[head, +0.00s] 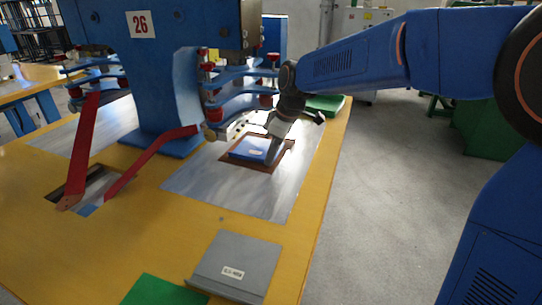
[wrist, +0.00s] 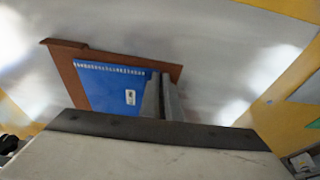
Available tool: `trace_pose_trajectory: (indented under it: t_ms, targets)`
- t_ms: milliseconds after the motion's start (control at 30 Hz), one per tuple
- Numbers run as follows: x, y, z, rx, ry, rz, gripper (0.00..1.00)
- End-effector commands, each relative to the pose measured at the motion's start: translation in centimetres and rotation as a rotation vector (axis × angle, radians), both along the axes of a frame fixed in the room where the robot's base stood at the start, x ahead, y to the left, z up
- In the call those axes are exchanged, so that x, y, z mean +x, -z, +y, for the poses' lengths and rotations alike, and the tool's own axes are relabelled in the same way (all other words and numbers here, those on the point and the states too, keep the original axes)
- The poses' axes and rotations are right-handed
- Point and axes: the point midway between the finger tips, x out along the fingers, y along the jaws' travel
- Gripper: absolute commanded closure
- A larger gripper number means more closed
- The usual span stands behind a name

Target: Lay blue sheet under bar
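The blue sheet (head: 250,150) has a small white label and lies over a brown board (head: 229,162) on the metal plate under the machine's front. In the wrist view the sheet (wrist: 105,90) shows with a pale marked line along its far edge. The light metal bar (head: 236,127) is just beyond and above the sheet's far side. My gripper (head: 271,160) reaches down at the sheet's right edge. In the wrist view its two grey fingers (wrist: 163,98) are close together along that edge and appear shut on it. The contact itself is partly hidden.
The blue machine marked 26 (head: 150,80) stands on the yellow table (head: 130,220), with blue arms and red knobs overhanging the work area. Red levers (head: 83,145) are at left. A grey sheet (head: 240,255) and a green sheet (head: 163,291) lie in front. Bare metal surrounds the board.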

Motion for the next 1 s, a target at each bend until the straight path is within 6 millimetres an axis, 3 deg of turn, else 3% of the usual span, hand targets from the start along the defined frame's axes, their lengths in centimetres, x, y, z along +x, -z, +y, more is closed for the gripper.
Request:
trace_pose_trajectory:
  t_ms: [167, 300, 667, 1000]
  targets:
    - [0.0, 0.0, 0.0, 0.0, 0.0, 0.0, 1.0]
    - [0.0, 0.0, 0.0, 0.0, 0.0, 0.0, 0.75]
    - [0.0, -0.1, 0.0, 0.0, 0.0, 0.0, 0.75]
    - [0.0, -1.4, 0.0, 0.001, 0.0, -0.001, 0.75]
